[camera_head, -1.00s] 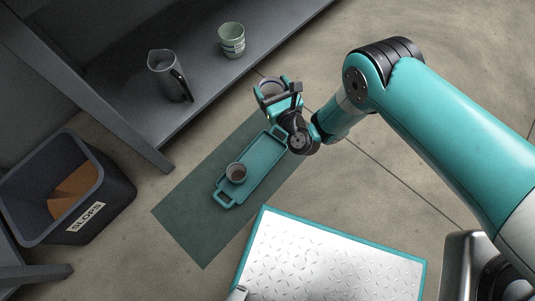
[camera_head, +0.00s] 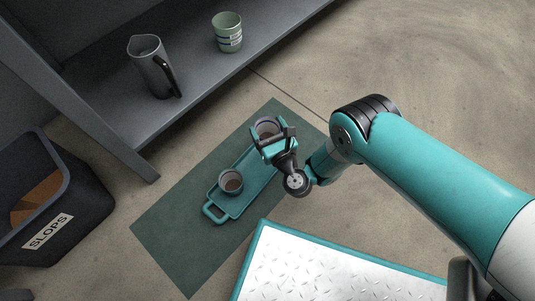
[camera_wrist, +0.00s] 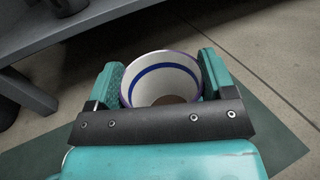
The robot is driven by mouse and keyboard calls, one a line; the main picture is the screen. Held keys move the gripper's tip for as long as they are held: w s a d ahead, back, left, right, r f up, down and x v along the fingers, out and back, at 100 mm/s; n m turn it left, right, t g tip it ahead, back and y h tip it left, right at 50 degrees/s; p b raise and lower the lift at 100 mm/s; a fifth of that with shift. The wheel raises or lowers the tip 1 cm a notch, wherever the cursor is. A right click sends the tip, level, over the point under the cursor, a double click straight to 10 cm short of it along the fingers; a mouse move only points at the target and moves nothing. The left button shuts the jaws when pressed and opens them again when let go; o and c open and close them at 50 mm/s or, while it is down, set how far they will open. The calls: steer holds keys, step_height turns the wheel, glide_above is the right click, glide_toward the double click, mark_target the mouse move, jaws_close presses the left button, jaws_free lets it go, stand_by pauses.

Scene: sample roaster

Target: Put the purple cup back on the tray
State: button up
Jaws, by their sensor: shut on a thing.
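The purple cup (camera_wrist: 160,82) shows a purple rim, a pale inside with a blue ring, and something brown at the bottom. My gripper (camera_head: 268,134) is shut on it, with one finger on each side in the wrist view. In the head view the held cup (camera_head: 267,127) appears over the far end of the teal tray (camera_head: 252,176); its height above the tray is hard to tell. My gripper hides that end of the tray. A second cup (camera_head: 230,183) with brown contents stands on the tray's near end.
The tray lies on a dark green mat (camera_head: 165,228). A grey shelf (camera_head: 190,85) behind holds a dark jug (camera_head: 150,68) and a green striped cup (camera_head: 227,32). A slops bin (camera_head: 70,215) stands left. A teal-edged metal plate (camera_head: 330,270) is in front.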

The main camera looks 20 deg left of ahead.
mark_target(267, 135)
step_height(267, 135, down, 11)
steer(key=b, duration=0.9)
steer(key=shift+f+b, duration=0.15)
steer(key=shift+b, duration=0.15)
steer(key=shift+f, duration=0.2)
steer(key=o, duration=1.2)
steer(key=shift+r, duration=0.1)
